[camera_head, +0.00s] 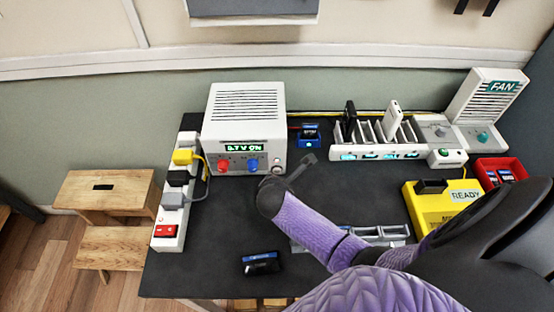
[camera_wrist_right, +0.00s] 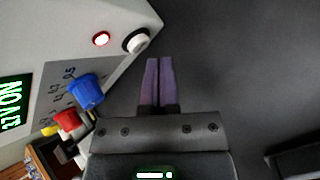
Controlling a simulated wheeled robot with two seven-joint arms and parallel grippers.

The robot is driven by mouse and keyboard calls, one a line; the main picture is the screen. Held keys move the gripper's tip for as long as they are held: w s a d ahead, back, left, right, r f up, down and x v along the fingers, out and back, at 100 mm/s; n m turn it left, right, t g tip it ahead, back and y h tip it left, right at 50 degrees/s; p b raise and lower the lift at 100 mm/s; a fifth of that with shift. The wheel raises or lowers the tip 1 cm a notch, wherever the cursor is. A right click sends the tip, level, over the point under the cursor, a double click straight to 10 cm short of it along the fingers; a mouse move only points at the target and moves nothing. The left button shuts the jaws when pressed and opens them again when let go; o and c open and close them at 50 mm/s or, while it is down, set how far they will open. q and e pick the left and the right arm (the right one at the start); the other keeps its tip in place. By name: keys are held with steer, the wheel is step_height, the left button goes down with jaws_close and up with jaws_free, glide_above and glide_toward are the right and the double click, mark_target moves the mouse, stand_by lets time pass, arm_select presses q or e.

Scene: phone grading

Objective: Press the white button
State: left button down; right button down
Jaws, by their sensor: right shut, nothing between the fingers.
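The white button (camera_wrist_right: 137,40) is a round knob in a dark ring on the front panel of a white power supply (camera_head: 244,110). In the right wrist view it sits near the panel's edge, beside a lit red light (camera_wrist_right: 101,39). My right gripper (camera_wrist_right: 160,64) is shut and empty. Its purple fingertips appear just to the right of and below the button in that view, with a visible gap between them. In the head view the right arm reaches in from the lower right to in front of the panel's right end. My left gripper is not in view.
The panel has a red knob (camera_head: 224,165), a blue knob (camera_head: 252,165) and a green-lit display. A power strip (camera_head: 172,215) stands left. A dark phone (camera_head: 262,263) lies in front. A phone rack (camera_head: 375,150) and a yellow box (camera_head: 420,207) are right.

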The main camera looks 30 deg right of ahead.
steer(key=shift+w+d, duration=0.2)
steer(key=shift+w, duration=0.15)
steer(key=shift+w+d, duration=0.25)
steer(key=shift+w, duration=0.15)
stand_by(0.6)
steer(key=shift+s, duration=0.1)
steer(key=shift+s+a+r+p, duration=0.15)
steer(key=shift+s+a+p, duration=0.05)
steer(key=shift+s+p, duration=0.2)
steer(key=shift+s+a, duration=0.25)
steer(key=shift+s, duration=0.05)
